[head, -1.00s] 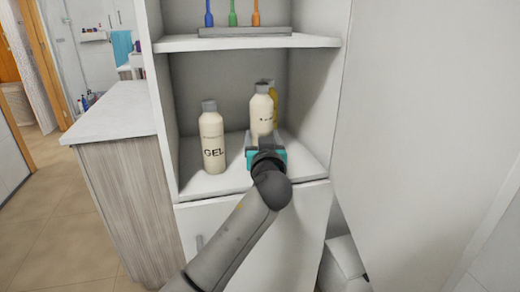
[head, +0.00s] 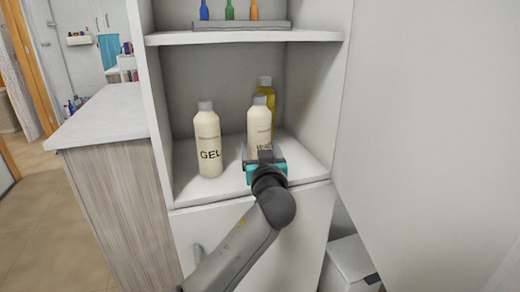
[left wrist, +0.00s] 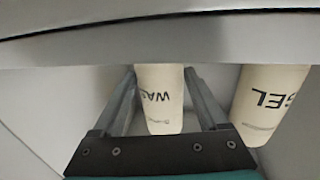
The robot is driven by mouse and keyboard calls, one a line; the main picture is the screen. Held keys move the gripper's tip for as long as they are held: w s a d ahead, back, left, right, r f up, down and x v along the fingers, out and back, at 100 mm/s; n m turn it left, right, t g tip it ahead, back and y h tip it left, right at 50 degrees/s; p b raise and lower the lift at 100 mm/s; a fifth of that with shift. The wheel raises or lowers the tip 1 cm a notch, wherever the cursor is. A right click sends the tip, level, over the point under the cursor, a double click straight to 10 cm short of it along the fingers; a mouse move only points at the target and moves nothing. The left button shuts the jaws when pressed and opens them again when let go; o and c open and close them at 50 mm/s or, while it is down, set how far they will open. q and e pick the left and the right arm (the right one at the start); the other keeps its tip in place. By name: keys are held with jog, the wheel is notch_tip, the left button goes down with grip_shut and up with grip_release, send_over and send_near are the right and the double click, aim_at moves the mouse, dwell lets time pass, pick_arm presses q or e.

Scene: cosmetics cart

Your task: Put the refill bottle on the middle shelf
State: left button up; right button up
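The refill bottle, seemingly the cream bottle with a grey cap and WASH-like lettering (head: 259,118), is upright in the lower open compartment seen, at or just above its floor (head: 208,188). My left gripper (head: 265,157) reaches in from the front. In the left wrist view its fingertips (left wrist: 160,85) press close on both sides of the bottle (left wrist: 158,105), whose lettering appears upside down. The bottle's lower front is partly hidden by the gripper in the head view. My right gripper is not in view.
A cream GEL bottle (head: 209,142) stands to the left, also in the left wrist view (left wrist: 268,105). A yellow bottle (head: 266,90) stands close behind the held one. The upper shelf (head: 240,37) carries a grey rack with small coloured items. A large white panel (head: 430,130) is at right.

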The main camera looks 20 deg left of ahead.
pick_arm(q)
jog(key=o, duration=0.3)
jog(key=shift+r, duration=0.1)
jog(key=p+v, duration=0.2)
jog(key=v, duration=1)
jog(key=shift+p, duration=0.3)
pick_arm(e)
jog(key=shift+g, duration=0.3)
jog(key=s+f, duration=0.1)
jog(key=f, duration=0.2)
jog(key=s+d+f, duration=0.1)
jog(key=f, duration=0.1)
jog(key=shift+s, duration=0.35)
